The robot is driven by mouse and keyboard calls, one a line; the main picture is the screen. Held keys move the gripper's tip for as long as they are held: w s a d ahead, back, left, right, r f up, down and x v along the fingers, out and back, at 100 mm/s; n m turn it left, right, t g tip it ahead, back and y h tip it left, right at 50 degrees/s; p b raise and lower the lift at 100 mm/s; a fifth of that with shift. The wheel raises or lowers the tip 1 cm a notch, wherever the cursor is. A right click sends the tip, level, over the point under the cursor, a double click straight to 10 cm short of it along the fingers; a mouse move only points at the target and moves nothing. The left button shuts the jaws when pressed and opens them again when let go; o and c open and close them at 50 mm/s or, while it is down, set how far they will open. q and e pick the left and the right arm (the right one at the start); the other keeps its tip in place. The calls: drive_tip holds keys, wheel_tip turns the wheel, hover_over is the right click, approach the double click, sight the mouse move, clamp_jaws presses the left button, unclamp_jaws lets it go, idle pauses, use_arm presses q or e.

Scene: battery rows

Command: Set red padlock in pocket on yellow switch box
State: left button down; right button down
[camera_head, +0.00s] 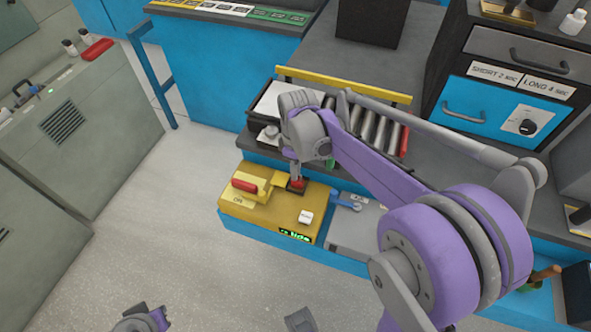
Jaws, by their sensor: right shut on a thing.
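The yellow switch box (271,221) stands on the blue-edged ledge in the middle of the view. My right gripper (297,178) points down over the box's back right part and is shut on the red padlock (297,186). The padlock is low at the box top, beside a raised yellow part. I cannot tell whether it touches the box or sits in the pocket, as the gripper partly hides it. A part of my left arm shows at the bottom edge; its fingers are not clear.
A grey box with a blue lever (347,201) stands right of the yellow box. Behind are a tray with grey cylinders (372,130), a yellow bar (345,84) and a dark cabinet with drawers (463,111). The floor (140,240) at left front is clear.

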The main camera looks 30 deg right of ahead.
drive_tip(key=shift+f, duration=0.1)
drive_tip(key=c, duration=1.4)
unclamp_jaws()
drive_tip(key=shift+f, duration=0.1)
drive_tip(key=shift+c, duration=0.2)
drive_tip(key=o, duration=0.4)
drive_tip(key=shift+o, duration=0.2)
drive_tip(key=shift+r, duration=0.25)
wheel_tip(320, 180, up, 12)
drive_tip(key=p, duration=0.2)
drive_tip(key=s+a+f+m+t, duration=0.2)
drive_tip(key=s+f, duration=0.3)
drive_tip(key=s, duration=0.3)
drive_tip(key=s+a+f+m+t, duration=0.3)
drive_tip(key=s+a+f+m, duration=0.2)
drive_tip(key=s, duration=0.4)
drive_tip(key=shift+f+m, duration=0.3)
drive_tip(key=shift+f, duration=0.3)
